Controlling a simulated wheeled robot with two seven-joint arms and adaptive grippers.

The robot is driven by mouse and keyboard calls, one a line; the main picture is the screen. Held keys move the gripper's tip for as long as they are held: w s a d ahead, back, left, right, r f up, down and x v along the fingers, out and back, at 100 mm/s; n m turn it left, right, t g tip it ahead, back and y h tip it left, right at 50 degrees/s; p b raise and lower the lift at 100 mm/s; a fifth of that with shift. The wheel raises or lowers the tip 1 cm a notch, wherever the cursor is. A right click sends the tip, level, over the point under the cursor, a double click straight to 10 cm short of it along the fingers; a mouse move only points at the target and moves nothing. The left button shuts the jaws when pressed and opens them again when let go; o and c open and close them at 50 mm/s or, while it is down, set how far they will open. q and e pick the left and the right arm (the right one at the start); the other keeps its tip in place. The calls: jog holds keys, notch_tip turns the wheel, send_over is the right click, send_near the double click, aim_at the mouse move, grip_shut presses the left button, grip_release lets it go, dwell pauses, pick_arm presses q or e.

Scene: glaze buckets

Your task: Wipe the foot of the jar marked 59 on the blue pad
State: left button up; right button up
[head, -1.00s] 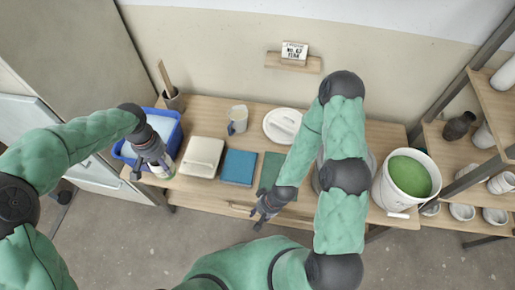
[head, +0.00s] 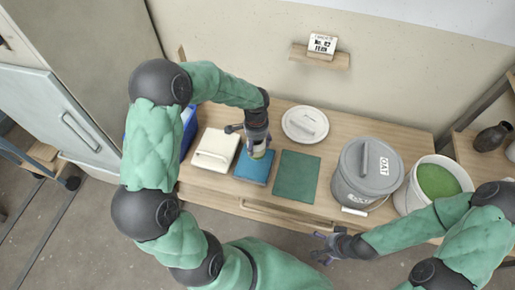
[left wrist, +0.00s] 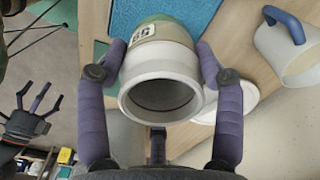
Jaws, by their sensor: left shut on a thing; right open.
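The jar marked 59 (left wrist: 160,75) is in my left gripper (head: 258,142), which is shut around it. In the left wrist view its open white mouth faces the camera, and the number label (left wrist: 146,32) shows on its side. Its foot points away toward the blue pad (left wrist: 190,12) and is hidden. In the head view the jar (head: 258,152) is over the blue pad (head: 253,172), partly covered by the gripper; I cannot tell whether it touches. My right gripper (head: 326,248) is open and empty in front of the table.
A cream lidded box (head: 215,150) is left of the blue pad, a dark green pad (head: 297,176) right of it. A grey lidded bucket (head: 368,178) and an open green glaze bucket (head: 437,181) stand further right. A white lid (head: 305,124) lies behind. A mug (left wrist: 290,50) is near the jar.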

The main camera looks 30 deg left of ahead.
aim_at(257, 144)
pick_arm(q)
jog(key=shift+a+f+m, duration=0.3)
jog(key=shift+a+f, duration=0.1)
jog(key=shift+f, duration=0.2)
jog(key=shift+f+b, duration=1.9)
jog(key=shift+f, duration=0.3)
jog(key=shift+f+b, duration=0.4)
jog(key=shift+f, duration=0.15)
jog(key=shift+w+a, duration=0.2)
jog(key=shift+w, duration=0.65)
jog(key=shift+w+a, duration=0.2)
jog(key=shift+w, duration=0.6)
